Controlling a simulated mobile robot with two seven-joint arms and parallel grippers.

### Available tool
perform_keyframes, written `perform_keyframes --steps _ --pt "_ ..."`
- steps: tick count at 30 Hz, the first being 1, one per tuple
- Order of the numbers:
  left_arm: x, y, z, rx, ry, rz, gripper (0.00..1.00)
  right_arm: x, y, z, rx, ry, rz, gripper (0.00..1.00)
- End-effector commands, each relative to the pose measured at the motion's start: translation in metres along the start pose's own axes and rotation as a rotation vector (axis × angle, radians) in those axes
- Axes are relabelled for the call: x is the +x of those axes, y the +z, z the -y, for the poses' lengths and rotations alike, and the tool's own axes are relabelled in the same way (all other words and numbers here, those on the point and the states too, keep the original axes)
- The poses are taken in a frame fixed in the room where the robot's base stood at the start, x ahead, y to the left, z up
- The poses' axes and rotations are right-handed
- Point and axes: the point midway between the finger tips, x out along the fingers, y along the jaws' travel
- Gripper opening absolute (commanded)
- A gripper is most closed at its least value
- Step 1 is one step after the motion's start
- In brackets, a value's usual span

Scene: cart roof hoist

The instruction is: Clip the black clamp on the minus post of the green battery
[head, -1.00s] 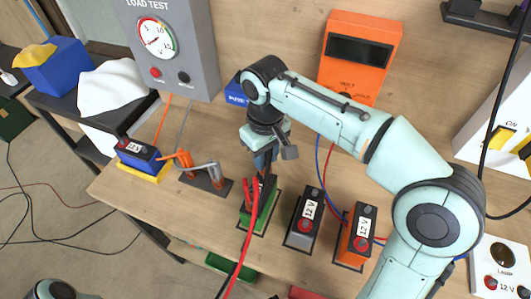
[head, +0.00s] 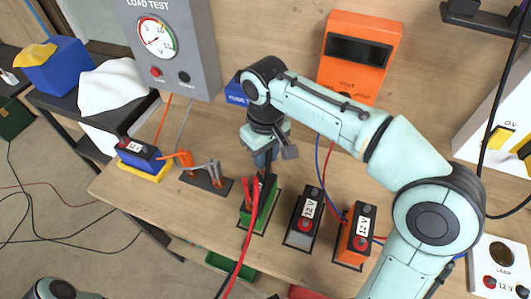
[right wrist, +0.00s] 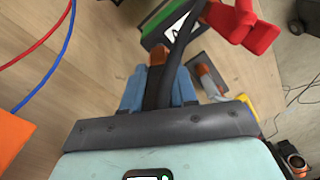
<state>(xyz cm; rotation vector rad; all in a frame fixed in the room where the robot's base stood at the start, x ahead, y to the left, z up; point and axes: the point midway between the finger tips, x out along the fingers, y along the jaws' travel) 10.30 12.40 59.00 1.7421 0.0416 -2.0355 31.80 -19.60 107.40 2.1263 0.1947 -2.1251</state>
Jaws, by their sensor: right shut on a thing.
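The green battery (head: 273,203) stands on the bench, its top partly hidden by clamps and my right gripper. It also shows at the top of the right wrist view (right wrist: 154,38). My right gripper (head: 262,165) is above its far end, pointing down. In the right wrist view, its blue fingers (right wrist: 158,90) are shut on the black clamp (right wrist: 160,80), a dark strip reaching toward the battery. The red clamp (head: 253,197) is at the battery's near part, its red cable trailing forward. The minus post is hidden, so I cannot tell whether the black clamp touches it. My left gripper is out of view.
A grey battery (head: 303,220) and an orange battery (head: 355,240) stand to the right. A stand with orange and grey clamps (head: 205,183) is to the left, with a blue battery (head: 138,153) beyond. The orange volt meter (head: 360,55) is behind my arm.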

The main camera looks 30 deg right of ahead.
Motion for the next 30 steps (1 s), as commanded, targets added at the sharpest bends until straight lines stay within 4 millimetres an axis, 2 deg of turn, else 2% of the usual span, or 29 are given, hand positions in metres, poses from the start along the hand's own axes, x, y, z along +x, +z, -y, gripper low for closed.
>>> perform_keyframes --steps 19,30 --pt "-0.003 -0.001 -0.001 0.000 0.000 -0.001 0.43 0.001 0.000 0.000 0.000 0.000 0.000 0.00" --pt "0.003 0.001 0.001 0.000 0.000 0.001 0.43 0.009 0.000 0.000 0.000 0.000 0.001 0.00"
